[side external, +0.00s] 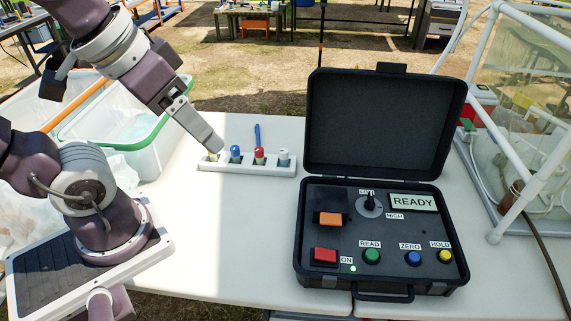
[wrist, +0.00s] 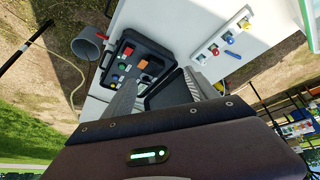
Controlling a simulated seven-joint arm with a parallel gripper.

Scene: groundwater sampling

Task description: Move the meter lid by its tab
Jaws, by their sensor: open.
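The meter is a black case (side external: 380,245) on the white table, with its lid (side external: 385,125) standing open and tilted back. The lid's tab (side external: 392,68) is a small black piece at the middle of its top edge. My gripper (side external: 214,146) is left of the lid, apart from it, and appears over the left end of the vial rack. In the wrist view my gripper (wrist: 158,80) shows two grey fingers spread apart with nothing held. The lid (wrist: 168,92) shows dark beyond the fingers, partly hidden by them. The tab is not clear in that view.
The white rack (side external: 247,169) holds several coloured-cap vials, with a blue pen (side external: 257,135) behind it. The case panel has a READY display (side external: 412,202) and several buttons. A green-rimmed bin (side external: 128,128) stands left; a white pipe frame (side external: 515,205) stands right.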

